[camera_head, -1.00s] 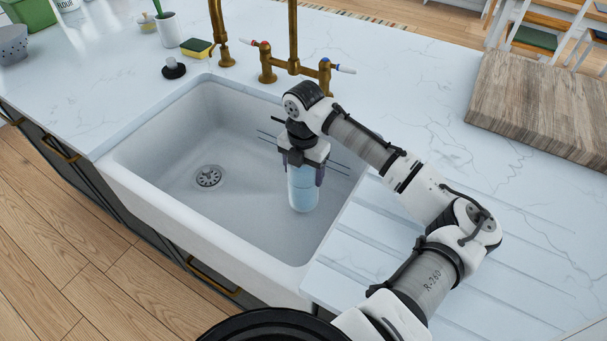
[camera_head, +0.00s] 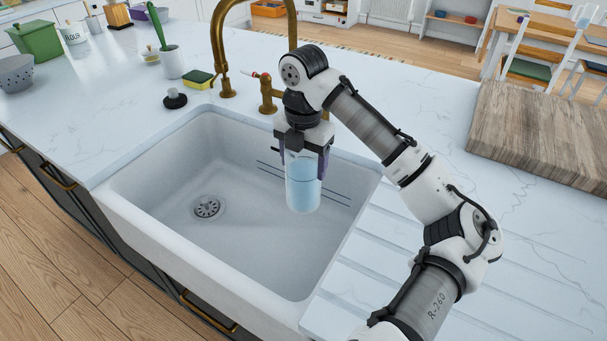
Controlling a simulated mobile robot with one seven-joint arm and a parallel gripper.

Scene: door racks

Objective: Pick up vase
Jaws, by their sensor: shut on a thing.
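The vase (camera_head: 303,190) is a clear, pale-blue glass cylinder. It is upright over the right part of the white sink (camera_head: 150,183), and it looks raised above the sink floor. My gripper (camera_head: 304,170) comes from above and is shut on the vase's upper part, with a dark finger on each side. The gripper body hides part of the rim.
A brass faucet (camera_head: 219,45) stands behind the sink, close to my arm. A black stopper (camera_head: 174,98), a sponge (camera_head: 198,79) and a white cup (camera_head: 170,62) stand behind left. A wooden board (camera_head: 545,125) lies at right.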

